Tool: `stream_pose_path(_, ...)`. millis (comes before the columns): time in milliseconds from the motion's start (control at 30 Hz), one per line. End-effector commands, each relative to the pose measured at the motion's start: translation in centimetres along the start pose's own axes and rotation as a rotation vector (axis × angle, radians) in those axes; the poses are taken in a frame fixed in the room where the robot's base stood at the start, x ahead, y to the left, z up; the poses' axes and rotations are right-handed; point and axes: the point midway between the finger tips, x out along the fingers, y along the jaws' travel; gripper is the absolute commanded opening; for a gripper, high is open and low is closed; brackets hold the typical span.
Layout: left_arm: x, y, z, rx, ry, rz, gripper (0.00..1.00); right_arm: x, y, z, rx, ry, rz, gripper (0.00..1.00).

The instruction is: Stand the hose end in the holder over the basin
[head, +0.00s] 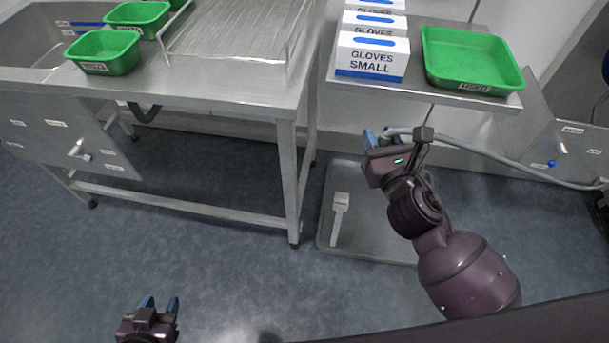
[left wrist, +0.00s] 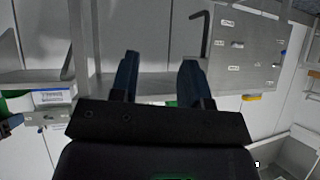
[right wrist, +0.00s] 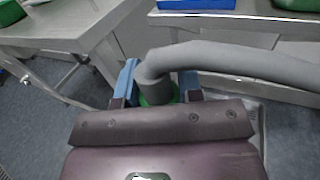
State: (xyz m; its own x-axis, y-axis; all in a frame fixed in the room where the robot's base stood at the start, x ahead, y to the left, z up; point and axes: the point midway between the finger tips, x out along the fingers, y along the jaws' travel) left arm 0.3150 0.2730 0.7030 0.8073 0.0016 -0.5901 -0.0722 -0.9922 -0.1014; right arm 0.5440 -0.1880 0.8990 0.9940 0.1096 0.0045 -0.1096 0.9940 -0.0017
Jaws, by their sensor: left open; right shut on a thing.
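The grey hose (head: 480,152) runs from the wall panel at the right to my right gripper (head: 376,138). My right gripper is shut on the hose near its end, and the right wrist view shows the hose (right wrist: 230,62) bending down between the fingers, with some green below it. The hose tip is mostly hidden. A shallow grey basin (head: 325,236) lies on the floor below and left of this gripper. A pale upright piece (head: 340,205), seemingly the holder, stands over it. My left gripper (head: 160,303) is open and empty at the lower left, far from the hose.
A steel table (head: 215,100) with green trays (head: 105,55) and a wire rack stands left. A shelf (head: 430,98) with glove boxes (head: 372,58) and a large green tray (head: 470,62) is just beyond my right gripper. The floor at left front is clear.

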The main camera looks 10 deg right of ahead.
Motion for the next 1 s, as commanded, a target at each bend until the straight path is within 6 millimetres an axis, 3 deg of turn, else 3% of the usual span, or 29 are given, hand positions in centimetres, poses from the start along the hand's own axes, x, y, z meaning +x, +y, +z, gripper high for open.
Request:
stream_pose_path(33,1.1,0.2,0.7,0.015,-0.002,0.007,0.43,1.7,0.4,-3.8,0.001,0.024,0.033,0.05)
stream_pose_path(100,1.9,0.3,0.5,0.031,0.013,0.011,0.43,3.8,1.1,-6.6,0.003,0.027,0.082,0.05)
stream_pose_path(300,3.3,0.8,2.5,0.063,-0.009,0.022,0.43,8.6,3.4,-14.6,0.007,0.029,0.225,0.05)
stream_pose_path(600,5.0,1.6,5.0,0.105,-0.046,0.043,0.43,13.2,7.3,-26.2,0.014,0.026,0.435,0.05)
stream_pose_path(800,5.5,1.8,5.6,0.12,-0.052,0.05,0.43,14.4,9.1,-30.0,0.008,0.012,0.526,0.05)
stream_pose_path(1000,5.7,1.9,5.4,0.125,-0.047,0.051,0.43,14.9,9.4,-30.6,0.001,0.001,0.554,0.05)
